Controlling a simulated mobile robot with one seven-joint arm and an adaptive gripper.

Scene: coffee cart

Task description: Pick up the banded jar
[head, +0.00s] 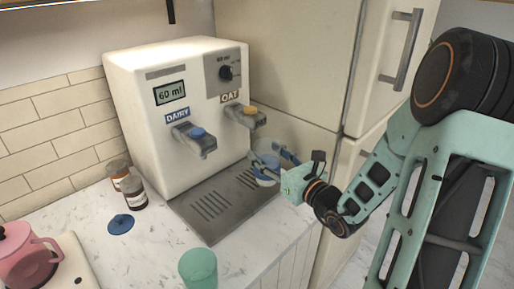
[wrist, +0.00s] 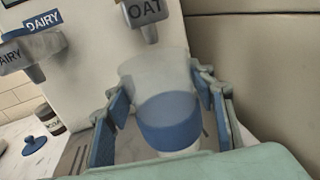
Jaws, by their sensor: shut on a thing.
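The banded jar is a pale, see-through vessel with a wide blue band. In the head view the jar (head: 266,169) is at the right end of the drip tray, below the OAT spout. In the wrist view the jar (wrist: 168,122) fills the middle, with its band between the blue finger pads. My gripper (head: 270,160) reaches in from the right and is shut on the jar. It also shows in the wrist view (wrist: 165,108). My fingers hide part of the jar, and I cannot tell whether its base touches the tray.
The white dispenser (head: 180,110) stands behind, with a DAIRY spout (head: 195,140) and an OAT spout (head: 246,115). The drip tray (head: 208,208) lies in front.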

